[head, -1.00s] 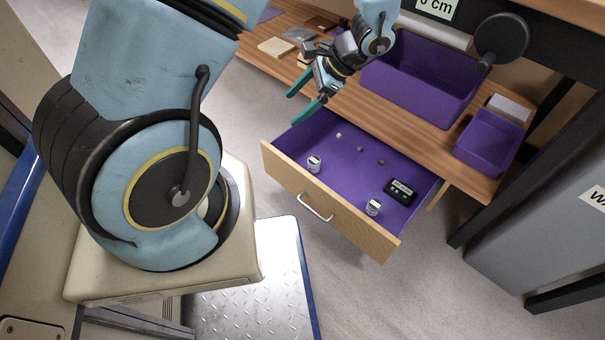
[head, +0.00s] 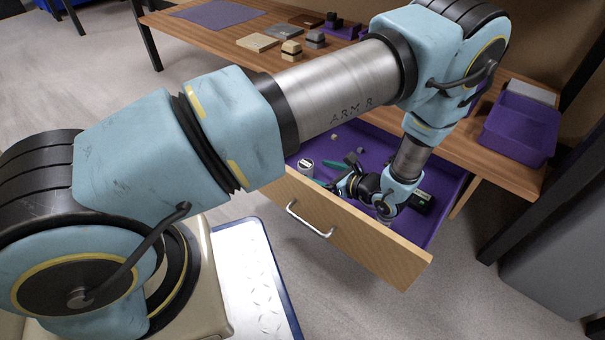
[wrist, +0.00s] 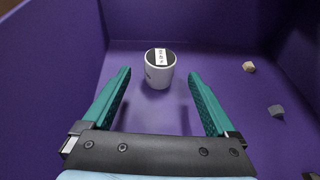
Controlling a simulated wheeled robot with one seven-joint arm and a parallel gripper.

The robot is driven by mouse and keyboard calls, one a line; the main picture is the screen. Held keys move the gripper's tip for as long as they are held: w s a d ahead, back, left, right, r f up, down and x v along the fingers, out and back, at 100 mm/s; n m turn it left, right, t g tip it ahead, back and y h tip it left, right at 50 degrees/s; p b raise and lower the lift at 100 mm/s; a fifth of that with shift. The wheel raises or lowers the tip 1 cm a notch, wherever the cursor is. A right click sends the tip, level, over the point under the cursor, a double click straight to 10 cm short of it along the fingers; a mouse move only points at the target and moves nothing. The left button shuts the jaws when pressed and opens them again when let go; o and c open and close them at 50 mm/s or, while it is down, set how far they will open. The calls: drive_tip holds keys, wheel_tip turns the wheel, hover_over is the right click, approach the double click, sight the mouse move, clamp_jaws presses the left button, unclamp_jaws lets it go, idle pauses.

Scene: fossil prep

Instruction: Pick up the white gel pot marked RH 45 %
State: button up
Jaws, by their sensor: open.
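A white pot (wrist: 160,72) with a dark top and a small white label stands upright on the purple drawer floor in the wrist view. The label's print is too small to read surely. The pot also shows in the head view (head: 306,167), at the drawer's left end. My gripper (head: 337,171) is low inside the drawer, pointing left at this pot. In the wrist view my gripper (wrist: 160,88) is open, its green fingers apart with the pot centred just ahead of their tips. A second white pot, seen earlier at the drawer's front right, is hidden behind my arm now.
The open drawer (head: 355,235) has a wooden front and purple walls. Small stone cubes (wrist: 249,66) lie right of the pot. A black device (head: 421,201) lies at the drawer's right. A purple bin (head: 521,128) stands on the wooden bench above.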

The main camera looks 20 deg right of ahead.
sight(311, 170)
drive_tip(key=b+x, duration=0.1)
drive_tip(key=x, duration=0.2)
drive_tip(key=shift+w+a+f, duration=0.1)
drive_tip(key=shift+w+f, duration=0.05)
drive_tip(key=b+x, duration=0.2)
drive_tip(key=x, duration=0.1)
drive_tip(key=b+x, duration=0.1)
drive_tip(key=x, duration=0.1)
drive_tip(key=shift+w+a+r, duration=0.1)
drive_tip(key=shift+w+r, duration=0.15)
drive_tip(key=shift+w, duration=0.1)
drive_tip(key=c, duration=1.5)
